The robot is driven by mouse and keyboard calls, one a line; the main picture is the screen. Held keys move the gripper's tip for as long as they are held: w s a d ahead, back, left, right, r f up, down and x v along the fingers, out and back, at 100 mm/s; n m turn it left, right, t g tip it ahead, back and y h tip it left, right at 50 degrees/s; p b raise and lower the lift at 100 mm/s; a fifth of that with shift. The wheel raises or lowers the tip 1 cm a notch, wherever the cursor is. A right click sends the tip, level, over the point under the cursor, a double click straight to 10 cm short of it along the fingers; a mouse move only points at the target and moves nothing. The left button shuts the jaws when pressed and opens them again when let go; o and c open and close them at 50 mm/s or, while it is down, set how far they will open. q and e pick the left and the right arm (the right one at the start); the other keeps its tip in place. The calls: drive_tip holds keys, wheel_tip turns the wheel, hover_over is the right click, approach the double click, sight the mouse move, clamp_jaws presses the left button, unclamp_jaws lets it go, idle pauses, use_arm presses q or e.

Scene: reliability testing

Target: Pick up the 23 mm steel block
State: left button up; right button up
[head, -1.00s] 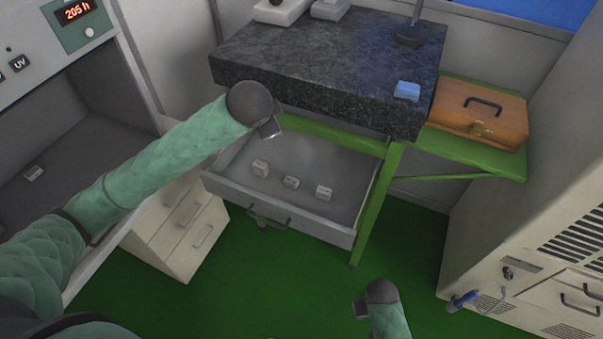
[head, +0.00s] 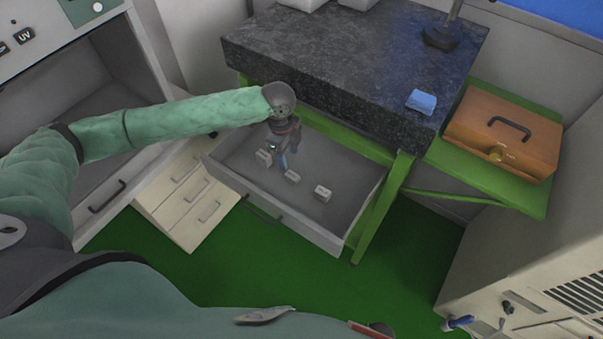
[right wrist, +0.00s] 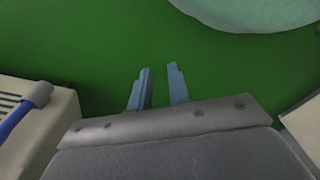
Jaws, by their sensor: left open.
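Three small steel-grey blocks lie in the open drawer: a left block (head: 264,157), a middle block (head: 292,176) and a right block (head: 323,193). Their labels are too small to read, so I cannot tell which is the 23 mm one. My left gripper (head: 281,160) points down over the drawer, open, close to the left and middle blocks. I see nothing held in it. In the right wrist view my right gripper (right wrist: 160,76) has its two blue fingers apart and empty, over green floor.
The drawer (head: 290,225) hangs under a dark granite slab (head: 350,60), whose front edge is close to my left wrist. A blue block (head: 421,101) lies on the slab. An orange case (head: 503,140) stands to the right. Green floor is clear in front.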

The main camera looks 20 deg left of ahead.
sight(292, 175)
use_arm(q)
drive_tip(key=shift+s+d+m, duration=0.2)
drive_tip(key=shift+s+m, duration=0.05)
drive_tip(key=shift+m, duration=0.15)
drive_tip(key=shift+s+a+r+m, duration=0.1)
drive_tip(key=shift+r+m, duration=0.05)
drive_tip(key=shift+m, duration=0.35)
drive_tip(key=shift+d+f, duration=0.2)
drive_tip(key=shift+f, duration=0.2)
drive_tip(key=shift+f+p, duration=0.55)
drive_tip(key=shift+f, duration=0.4)
drive_tip(key=f+p, duration=0.1)
drive_tip(key=f, duration=0.1)
drive_tip(key=f+p, duration=0.1)
drive_tip(key=f, duration=0.1)
drive_tip(key=shift+s+d+p, duration=0.25)
drive_tip(key=shift+p, duration=0.1)
drive_tip(key=shift+f, duration=0.6)
clamp_jaws()
use_arm(e)
wheel_tip(292, 175, down, 6)
drive_tip(key=s+d+t, duration=0.1)
drive_tip(key=s+d, duration=0.1)
drive_tip(key=d, duration=0.1)
drive_tip(key=shift+s+r, duration=0.2)
drive_tip(key=shift+s, duration=0.15)
